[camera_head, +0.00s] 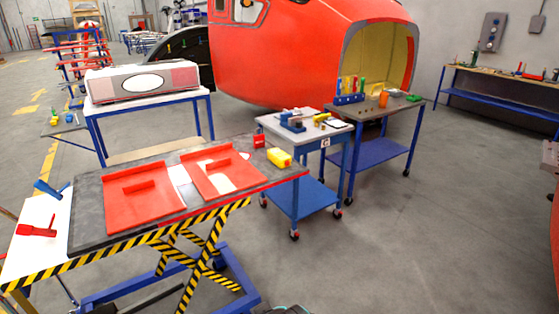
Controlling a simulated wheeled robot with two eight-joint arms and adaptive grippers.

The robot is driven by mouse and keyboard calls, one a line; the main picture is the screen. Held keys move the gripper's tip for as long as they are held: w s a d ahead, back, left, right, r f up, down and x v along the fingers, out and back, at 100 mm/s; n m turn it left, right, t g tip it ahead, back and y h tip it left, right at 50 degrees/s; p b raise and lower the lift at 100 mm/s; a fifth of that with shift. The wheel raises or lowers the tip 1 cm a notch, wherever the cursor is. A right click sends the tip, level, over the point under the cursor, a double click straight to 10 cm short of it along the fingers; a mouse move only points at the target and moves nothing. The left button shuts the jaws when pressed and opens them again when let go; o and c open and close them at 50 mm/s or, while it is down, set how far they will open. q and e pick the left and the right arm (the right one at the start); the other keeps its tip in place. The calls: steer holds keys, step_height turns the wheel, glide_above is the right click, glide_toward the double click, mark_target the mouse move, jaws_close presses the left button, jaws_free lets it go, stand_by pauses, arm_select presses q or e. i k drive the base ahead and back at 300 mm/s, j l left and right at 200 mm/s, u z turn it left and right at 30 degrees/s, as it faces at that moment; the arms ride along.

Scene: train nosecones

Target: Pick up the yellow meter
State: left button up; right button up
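A yellow block-shaped object (279,157), which looks like the yellow meter, lies at the right end of the dark-topped lift table (85,190). It is close to the table's right edge, with a small red object (259,141) just behind it. Its fine detail is too small to make out. Neither of my grippers shows in this view.
Two red panels (145,197) (222,173) lie on the lift table. A blue wheeled cart (305,135) with tools stands just behind its right end, beside a second cart (385,107). A large red nosecone (290,50) is behind. Floor at the right front is clear.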

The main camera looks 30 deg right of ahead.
mark_target(277, 156)
steer(key=i+l, duration=0.15)
steer(key=l, duration=0.2)
steer(key=i+l+z, duration=0.15)
steer(key=l, duration=0.2)
steer(key=i+l, duration=0.15)
steer(key=l, duration=0.2)
